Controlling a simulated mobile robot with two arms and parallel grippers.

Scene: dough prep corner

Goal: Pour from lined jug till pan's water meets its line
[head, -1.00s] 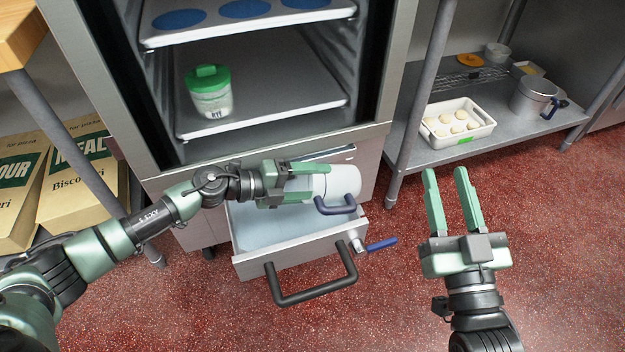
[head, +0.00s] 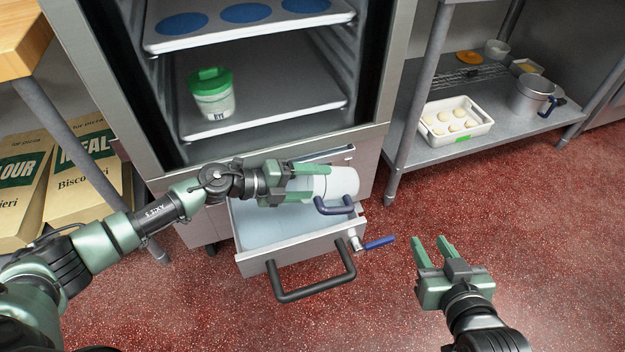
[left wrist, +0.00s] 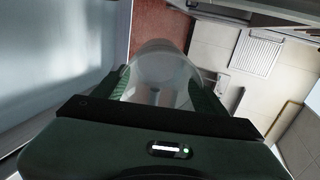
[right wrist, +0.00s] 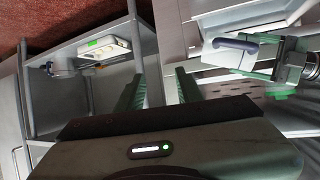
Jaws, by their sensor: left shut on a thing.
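The jug (head: 343,182) is white and translucent with a dark blue handle (head: 335,206). My left gripper (head: 318,183) is shut on it and holds it lying nearly on its side above the open water pan (head: 300,252). The pan is a steel drawer with a black handle, and pale bluish water (head: 262,225) shows in it. The jug also shows in the left wrist view (left wrist: 160,72) and in the right wrist view (right wrist: 225,55). I cannot make out a line on jug or pan, or any stream. My right gripper (head: 432,248) is open and empty, right of the pan.
A blue-levered tap (head: 378,243) sticks out from the pan's right front. Above is a cabinet with trays (head: 265,115) and a green-lidded tub (head: 211,95). A right-hand shelf holds a dough box (head: 483,130) and a metal pot (head: 528,95). Red floor is clear at right.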

